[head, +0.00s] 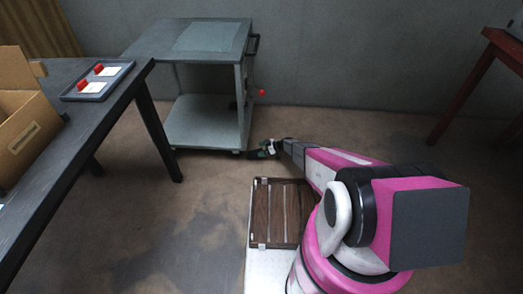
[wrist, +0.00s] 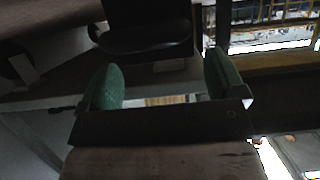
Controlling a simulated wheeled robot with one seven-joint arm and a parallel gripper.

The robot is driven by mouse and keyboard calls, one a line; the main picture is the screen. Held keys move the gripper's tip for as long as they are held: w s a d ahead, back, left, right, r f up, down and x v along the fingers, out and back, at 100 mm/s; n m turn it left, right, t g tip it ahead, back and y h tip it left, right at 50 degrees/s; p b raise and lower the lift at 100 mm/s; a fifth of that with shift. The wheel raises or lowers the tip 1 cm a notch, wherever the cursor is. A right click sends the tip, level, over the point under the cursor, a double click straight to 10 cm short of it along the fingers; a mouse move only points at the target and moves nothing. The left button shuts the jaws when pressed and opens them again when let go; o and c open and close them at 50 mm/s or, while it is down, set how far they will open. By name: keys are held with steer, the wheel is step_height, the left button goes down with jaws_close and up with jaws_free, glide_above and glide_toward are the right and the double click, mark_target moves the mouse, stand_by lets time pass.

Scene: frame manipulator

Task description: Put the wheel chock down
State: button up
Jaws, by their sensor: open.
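My gripper (head: 263,151) is low beside the right-hand lower corner of the grey cart (head: 208,122) in the head view. In the wrist view its two green finger pads (wrist: 163,82) stand wide apart, with a gap between them. A dark rounded shape (wrist: 148,35) shows beyond the pads; I cannot tell whether it is a cart wheel or the wheel chock. I cannot make out the wheel chock for sure in either view. In the head view the small size and darkness at the gripper hide what lies there.
A dark table (head: 60,165) at left bears a tray (head: 97,88) with red items and a cardboard box (head: 25,125). A brown slatted panel (head: 262,210) lies by my base. A reddish table (head: 480,75) stands far right. Floor between cart and panel is clear.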

steer(key=v, duration=1.2)
steer(key=s+d+r+m+h, duration=0.4)
steer(key=s+r+m, duration=0.2)
steer(key=s+r, duration=0.5)
steer(key=s+d+r+m+h, duration=0.4)
steer(key=s+r, duration=0.7)
steer(key=r, duration=0.8)
steer(key=s+d+r+m+h, duration=0.4)
steer(key=s+r+m, duration=0.3)
steer(key=s+r, duration=0.4)
step_height(320, 180, up, 4)
steer(key=shift+s+d+r+m+h, duration=0.1)
steer(key=shift+s+d+m+h, duration=0.15)
steer(key=shift+h, duration=0.55)
steer(key=shift+s, duration=0.1)
